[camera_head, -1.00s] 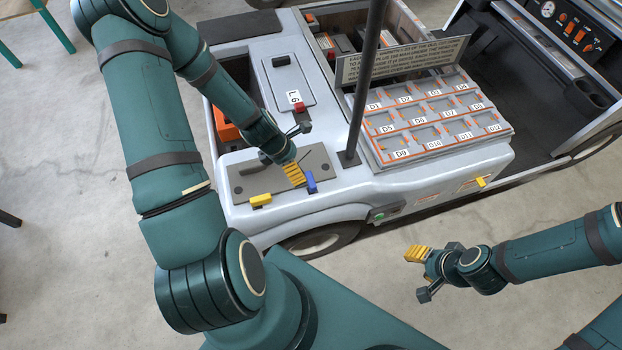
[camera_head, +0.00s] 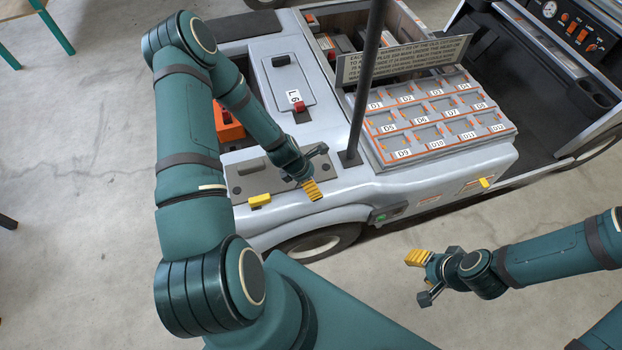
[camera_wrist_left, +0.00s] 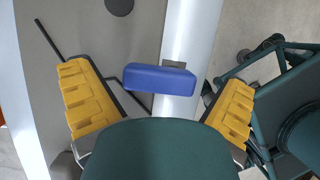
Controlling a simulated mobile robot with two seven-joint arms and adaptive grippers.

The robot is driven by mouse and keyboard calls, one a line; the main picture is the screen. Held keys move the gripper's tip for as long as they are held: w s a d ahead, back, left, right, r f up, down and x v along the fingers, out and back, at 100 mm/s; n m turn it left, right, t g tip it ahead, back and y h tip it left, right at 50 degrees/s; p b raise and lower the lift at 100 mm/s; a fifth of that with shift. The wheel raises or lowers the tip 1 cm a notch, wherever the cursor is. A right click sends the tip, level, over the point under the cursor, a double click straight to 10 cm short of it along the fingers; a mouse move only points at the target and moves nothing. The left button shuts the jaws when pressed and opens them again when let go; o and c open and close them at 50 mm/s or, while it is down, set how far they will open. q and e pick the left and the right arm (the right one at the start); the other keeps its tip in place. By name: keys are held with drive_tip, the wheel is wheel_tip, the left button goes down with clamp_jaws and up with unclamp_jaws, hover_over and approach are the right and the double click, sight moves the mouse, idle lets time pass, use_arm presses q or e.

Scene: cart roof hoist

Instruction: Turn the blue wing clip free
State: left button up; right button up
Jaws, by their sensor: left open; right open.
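The blue wing clip (camera_wrist_left: 160,80) shows in the left wrist view as a blue bar on a small grey mount at the edge of a plate. My left gripper (camera_wrist_left: 157,92) is open, with its yellow fingers apart on either side of the clip; I see no contact. In the head view my left gripper (camera_head: 311,188) is over the front right corner of the grey plate (camera_head: 247,180) and hides the clip. My right gripper (camera_head: 420,262) is open and empty above the floor at the lower right.
A yellow clip (camera_head: 260,200) sits at the plate's front left. A dark upright post (camera_head: 362,95) stands right of my left gripper. Beyond it are a labelled grid tray (camera_head: 425,130) and a text sign (camera_head: 400,60). The floor in front of the cart is clear.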

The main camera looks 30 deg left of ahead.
use_arm(q)
drive_tip(key=c, duration=1.2)
drive_tip(key=shift+o, duration=0.3)
drive_tip(key=shift+m, duration=0.3)
drive_tip(key=m, duration=0.1)
drive_tip(key=m+g, duration=0.1)
drive_tip(key=m+h, duration=0.1)
drive_tip(key=shift+w+d+m, duration=0.2)
drive_tip(key=shift+w+m, duration=0.1)
drive_tip(key=shift+m, duration=0.1)
drive_tip(key=m+g, duration=0.1)
drive_tip(key=m, duration=0.1)
drive_tip(key=m+g, duration=0.1)
drive_tip(key=m, duration=0.2)
drive_tip(key=shift+w+d+b, duration=0.1)
drive_tip(key=shift+d+b, duration=0.3)
drive_tip(key=m, duration=0.1)
drive_tip(key=m+g, duration=0.1)
drive_tip(key=m, duration=0.1)
drive_tip(key=m+g, duration=0.1)
drive_tip(key=shift+d+m+b, duration=0.3)
drive_tip(key=shift+m, duration=0.1)
drive_tip(key=shift+s+d+m+g+y, duration=0.15)
drive_tip(key=shift+m+g, duration=0.15)
drive_tip(key=shift+m, duration=0.55)
drive_tip(key=shift+s+d+m+g+y, duration=0.15)
drive_tip(key=shift+m+g, duration=0.15)
drive_tip(key=shift+m, duration=0.55)
drive_tip(key=o, duration=1.1)
